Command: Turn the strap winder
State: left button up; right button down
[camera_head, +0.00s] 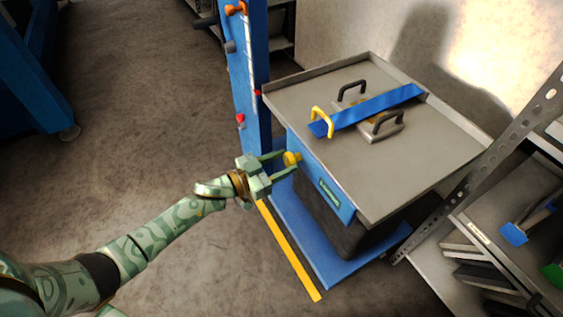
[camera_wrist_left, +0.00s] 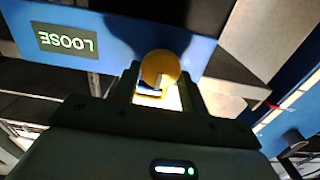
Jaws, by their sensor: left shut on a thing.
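The strap winder is a round yellow knob (camera_head: 291,159) on the blue front panel (camera_head: 311,172) of a grey-topped table. It also shows in the wrist view (camera_wrist_left: 160,69), between the finger ends. My left gripper (camera_head: 284,162) reaches it from the left and is shut on it; its fingers also show in the wrist view (camera_wrist_left: 160,88). The blue strap (camera_head: 375,107) lies across a grey die (camera_head: 379,132) on the tabletop. My right gripper is not in view.
The grey tabletop (camera_head: 430,160) has raised edges. Two dark handles and a yellow handle (camera_head: 322,121) stand on it. A blue post (camera_head: 247,75) rises behind my gripper. A shelf rack (camera_head: 470,225) stands at right.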

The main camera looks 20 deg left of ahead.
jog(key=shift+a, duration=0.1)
pick_arm(q)
jog(key=m, duration=0.3)
jog(key=shift+m, duration=0.4)
jog(key=m, duration=0.4)
jog(key=shift+s+d+f, duration=0.1)
jog(key=shift+f, duration=0.05)
jog(key=m, duration=0.3)
jog(key=shift+f, duration=0.1)
jog(key=shift+s+m+b, duration=0.1)
jog(key=shift+m+b, duration=0.4)
jog(key=shift+m, duration=0.9)
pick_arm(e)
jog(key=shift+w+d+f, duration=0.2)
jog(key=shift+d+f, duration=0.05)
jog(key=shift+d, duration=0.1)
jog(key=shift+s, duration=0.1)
pick_arm(q)
jog(key=o, duration=0.9)
jog(key=shift+o, duration=0.2)
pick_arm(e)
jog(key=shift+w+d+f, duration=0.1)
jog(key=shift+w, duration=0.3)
